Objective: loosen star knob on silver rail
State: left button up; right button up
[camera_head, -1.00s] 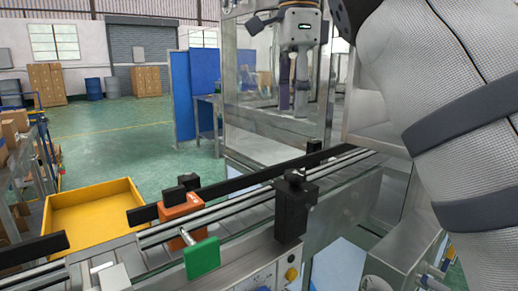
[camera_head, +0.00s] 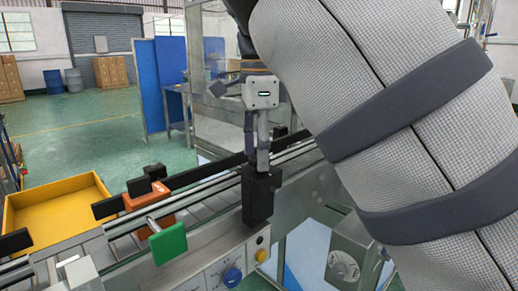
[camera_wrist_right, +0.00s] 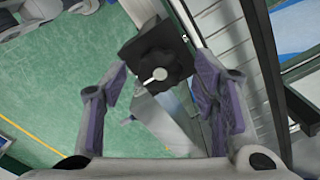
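A black block (camera_head: 261,197) stands upright on the front side of the silver rail (camera_head: 208,188) in the head view. In the right wrist view, a black angular knob (camera_wrist_right: 174,52) with a pale round-ended pin shows ahead of my fingers. My right gripper (camera_head: 257,150) points down just above the block's top. Its purple-padded fingers are spread apart with nothing between the pads. The knob lies between and beyond the fingertips; I cannot tell whether they touch it. The knob's details are mostly hidden in the head view. My left gripper is not in view.
An orange block (camera_head: 150,204) and a green plate (camera_head: 168,244) on a rod sit along the conveyor to the left. A yellow tray (camera_head: 60,217) stands behind. A blue knob (camera_head: 232,275) and yellow button (camera_head: 261,255) are on the front panel. My right arm covers the right side.

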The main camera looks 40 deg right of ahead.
jog(key=c, duration=1.1)
jog(key=shift+o, duration=0.2)
jog(key=shift+n, duration=0.3)
jog(key=n, duration=1.3)
jog(key=shift+n, duration=2)
